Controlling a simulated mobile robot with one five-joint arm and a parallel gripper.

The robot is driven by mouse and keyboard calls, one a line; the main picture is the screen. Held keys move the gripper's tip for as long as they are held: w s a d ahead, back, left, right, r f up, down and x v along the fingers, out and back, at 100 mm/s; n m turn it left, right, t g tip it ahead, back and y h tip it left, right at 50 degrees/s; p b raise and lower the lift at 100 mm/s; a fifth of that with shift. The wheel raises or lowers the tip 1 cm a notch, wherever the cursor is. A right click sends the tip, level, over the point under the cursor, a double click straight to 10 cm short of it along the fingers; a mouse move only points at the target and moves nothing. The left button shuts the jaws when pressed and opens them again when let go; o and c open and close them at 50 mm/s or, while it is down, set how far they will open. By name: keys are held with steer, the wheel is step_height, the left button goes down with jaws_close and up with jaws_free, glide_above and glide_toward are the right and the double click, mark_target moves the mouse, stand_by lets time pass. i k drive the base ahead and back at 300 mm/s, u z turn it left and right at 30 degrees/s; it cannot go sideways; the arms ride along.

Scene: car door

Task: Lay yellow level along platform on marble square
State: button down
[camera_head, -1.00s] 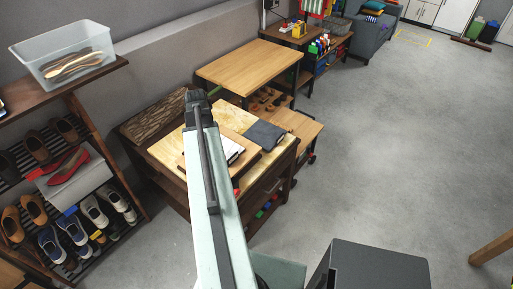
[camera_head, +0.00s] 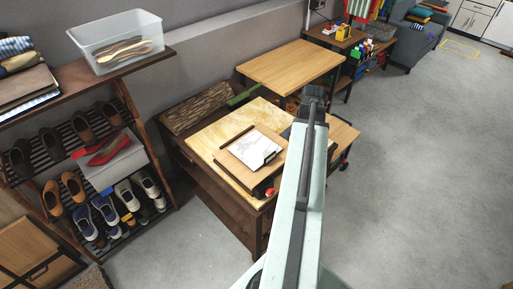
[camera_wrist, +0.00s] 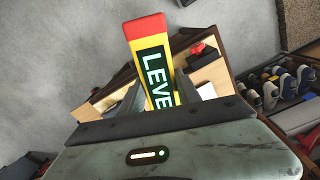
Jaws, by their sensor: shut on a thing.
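The yellow level (camera_wrist: 151,58), with a red end and a dark "LEVE" label, sticks out from my gripper (camera_wrist: 157,97) in the wrist view. The jaws are shut on it. In the head view my gripper (camera_head: 314,97) is at the top of my raised arm, right of the marble square, and the level is not discernible there. The white marble square (camera_head: 256,147) lies on a tan wooden platform (camera_head: 232,163) on the low bench. The platform has a dark strip along its far left edge and a dark bracket near the square.
A plywood board (camera_head: 207,137) and a bark-like slab (camera_head: 198,108) lie on the bench. A shoe rack (camera_head: 150,136) with a clear bin (camera_head: 120,40) stands left. A wooden table (camera_head: 290,65) stands behind. Floor at the right (camera_head: 420,150) is open.

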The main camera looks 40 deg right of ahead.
mark_target(252, 146)
steer(key=u, duration=0.05)
steer(key=i, duration=1)
steer(key=z, duration=0.05)
